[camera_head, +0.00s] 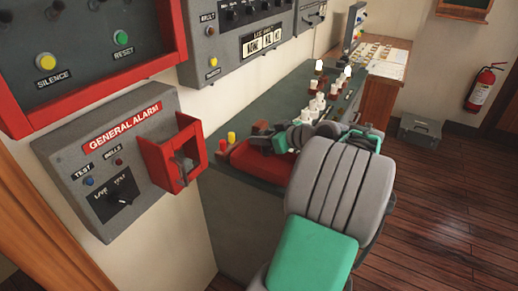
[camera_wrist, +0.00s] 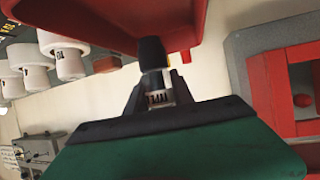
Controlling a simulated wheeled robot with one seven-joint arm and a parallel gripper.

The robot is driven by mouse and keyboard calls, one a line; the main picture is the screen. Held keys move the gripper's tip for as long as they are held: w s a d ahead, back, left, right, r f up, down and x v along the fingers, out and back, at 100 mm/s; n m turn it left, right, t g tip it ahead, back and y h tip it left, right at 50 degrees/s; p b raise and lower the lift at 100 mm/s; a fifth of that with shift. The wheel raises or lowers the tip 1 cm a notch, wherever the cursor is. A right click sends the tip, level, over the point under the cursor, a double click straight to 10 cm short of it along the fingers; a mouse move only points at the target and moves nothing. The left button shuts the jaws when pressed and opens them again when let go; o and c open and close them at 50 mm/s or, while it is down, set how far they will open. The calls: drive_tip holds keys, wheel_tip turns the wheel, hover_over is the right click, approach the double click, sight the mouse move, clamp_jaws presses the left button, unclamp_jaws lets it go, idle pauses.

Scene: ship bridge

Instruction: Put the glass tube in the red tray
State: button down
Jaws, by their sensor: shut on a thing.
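My gripper (camera_wrist: 157,90) is shut on the glass tube (camera_wrist: 158,98) in the wrist view. The tube shows a dark end cap and a pale, lettered band between the fingers; the rest is hidden. The red tray (camera_wrist: 185,22) fills the top of the wrist view, and the tube's dark cap overlaps its edge in the picture. I cannot tell whether they touch. In the head view the red tray (camera_head: 248,162) lies on the console top, partly behind my arm. My gripper (camera_head: 268,140) is over its far part there, with the tube not clear.
The general alarm box (camera_head: 110,160) with its red guard (camera_head: 155,160) is on the wall at left. White fuse holders (camera_head: 318,102) stand on the console beyond the tray; several also show in the wrist view (camera_wrist: 65,55). Open floor (camera_head: 430,220) lies at right.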

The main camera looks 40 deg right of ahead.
drive_tip(key=shift+w+a+f, duration=0.1)
drive_tip(key=shift+a+f, duration=0.1)
drive_tip(key=shift+f, duration=0.8)
drive_tip(key=shift+a+f, duration=0.15)
drive_tip(key=shift+f, duration=0.8)
drive_tip(key=shift+f, duration=0.25)
drive_tip(key=c, duration=1.1)
unclamp_jaws()
drive_tip(key=shift+r, duration=0.1)
drive_tip(key=shift+r, duration=0.15)
drive_tip(key=shift+s+d+r, duration=0.1)
drive_tip(key=shift+s+r, duration=0.05)
drive_tip(key=shift+s, duration=0.1)
drive_tip(key=v, duration=1.1)
drive_tip(key=shift+s, duration=0.2)
